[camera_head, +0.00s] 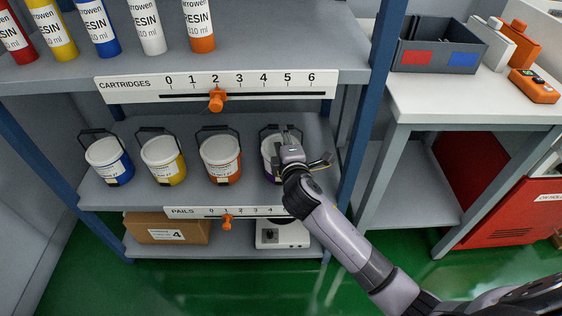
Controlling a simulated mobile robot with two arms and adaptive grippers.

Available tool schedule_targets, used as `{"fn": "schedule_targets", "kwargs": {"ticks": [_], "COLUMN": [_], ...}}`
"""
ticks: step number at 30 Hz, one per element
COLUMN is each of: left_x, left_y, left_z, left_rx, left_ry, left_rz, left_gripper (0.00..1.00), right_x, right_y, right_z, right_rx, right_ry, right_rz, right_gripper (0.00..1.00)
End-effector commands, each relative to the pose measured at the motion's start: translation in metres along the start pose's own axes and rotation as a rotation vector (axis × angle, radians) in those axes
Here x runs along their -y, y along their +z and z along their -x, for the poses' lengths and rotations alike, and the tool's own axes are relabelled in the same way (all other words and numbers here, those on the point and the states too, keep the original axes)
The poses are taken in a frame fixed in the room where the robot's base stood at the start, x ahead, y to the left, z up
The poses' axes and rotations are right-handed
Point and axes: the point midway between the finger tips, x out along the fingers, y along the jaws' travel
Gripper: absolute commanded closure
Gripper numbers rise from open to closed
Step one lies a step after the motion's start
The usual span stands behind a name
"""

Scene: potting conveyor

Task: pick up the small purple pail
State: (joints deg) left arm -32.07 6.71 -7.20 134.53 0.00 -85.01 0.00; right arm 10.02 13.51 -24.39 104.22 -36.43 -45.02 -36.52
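The small purple pail (267,150) stands on the middle shelf, at the right end of a row of pails. It has a white lid and a dark handle, and most of its front is hidden. My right gripper (306,146) is in front of it and at its right side, with its fingers spread apart. I cannot tell whether a finger touches the pail. My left gripper is not in view.
A blue pail (110,163), a yellow pail (163,160) and an orange pail (221,160) stand to the left. The cartridge shelf (300,60) overhangs them. A blue post (367,110) rises on the right. A box (168,230) sits below.

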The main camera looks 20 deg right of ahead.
Motion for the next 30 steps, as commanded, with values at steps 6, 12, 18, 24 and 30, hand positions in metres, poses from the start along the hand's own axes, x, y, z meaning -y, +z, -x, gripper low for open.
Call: {"fn": "schedule_targets", "kwargs": {"ticks": [6, 12, 18, 24, 30], "left_x": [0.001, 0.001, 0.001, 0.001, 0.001], "left_y": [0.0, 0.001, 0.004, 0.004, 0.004], "left_z": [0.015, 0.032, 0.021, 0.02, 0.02], "left_rx": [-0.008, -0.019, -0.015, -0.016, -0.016], "left_ry": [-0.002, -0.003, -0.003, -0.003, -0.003], "left_rz": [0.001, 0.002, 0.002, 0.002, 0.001], "left_gripper": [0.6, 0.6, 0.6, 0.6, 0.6], "right_x": [0.001, 0.002, 0.003, 0.002, 0.002], "right_y": [0.0, 0.003, 0.004, 0.004, 0.004], "right_z": [-0.019, -0.038, -0.066, -0.071, -0.071], "right_rx": [-0.001, 0.001, 0.0, -0.002, -0.002], "right_ry": [0.0, 0.001, 0.0, -0.001, -0.001], "right_rz": [-0.001, -0.001, -0.001, -0.001, -0.001], "right_gripper": [0.64, 0.64, 0.64, 0.64, 0.7]}}
